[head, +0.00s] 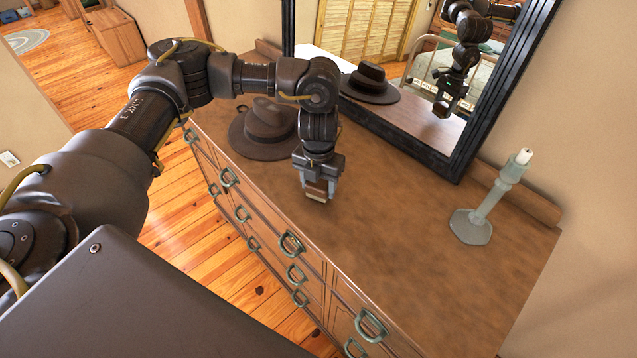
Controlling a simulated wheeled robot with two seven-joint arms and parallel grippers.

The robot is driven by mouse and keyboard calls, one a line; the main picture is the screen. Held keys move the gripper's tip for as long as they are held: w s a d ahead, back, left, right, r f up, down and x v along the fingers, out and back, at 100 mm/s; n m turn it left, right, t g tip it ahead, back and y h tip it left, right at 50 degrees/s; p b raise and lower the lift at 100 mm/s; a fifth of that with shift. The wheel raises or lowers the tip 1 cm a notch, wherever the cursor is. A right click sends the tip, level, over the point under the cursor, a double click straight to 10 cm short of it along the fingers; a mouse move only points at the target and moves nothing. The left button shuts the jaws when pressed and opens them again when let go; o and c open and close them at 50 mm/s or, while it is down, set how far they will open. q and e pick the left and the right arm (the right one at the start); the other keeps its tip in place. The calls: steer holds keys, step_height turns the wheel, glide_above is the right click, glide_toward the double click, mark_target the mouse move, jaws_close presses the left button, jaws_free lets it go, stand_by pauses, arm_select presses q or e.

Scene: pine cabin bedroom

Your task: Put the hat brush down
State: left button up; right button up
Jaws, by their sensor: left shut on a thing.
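My left gripper (318,184) points down over the dresser top (400,222), near its front edge. It is shut on the hat brush (315,193), a small brown block of which only a little shows between and below the fingers. I cannot tell whether the brush touches the dresser top. My right gripper is not in view.
A brown hat (264,130) lies on the dresser left of my gripper. A grey-green candlestick (486,205) with a candle stands at the right. A dark-framed mirror (385,122) at the back reflects the hat and my arm. The dresser top between gripper and candlestick is clear.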

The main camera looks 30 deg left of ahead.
arm_select(q)
steer(key=shift+f, duration=0.4)
steer(key=shift+f, duration=0.2)
steer(key=o, duration=0.9)
steer(key=shift+r, duration=0.1)
steer(key=shift+r, duration=0.2)
step_height(320, 180, up, 12)
steer(key=shift+b, duration=1.15)
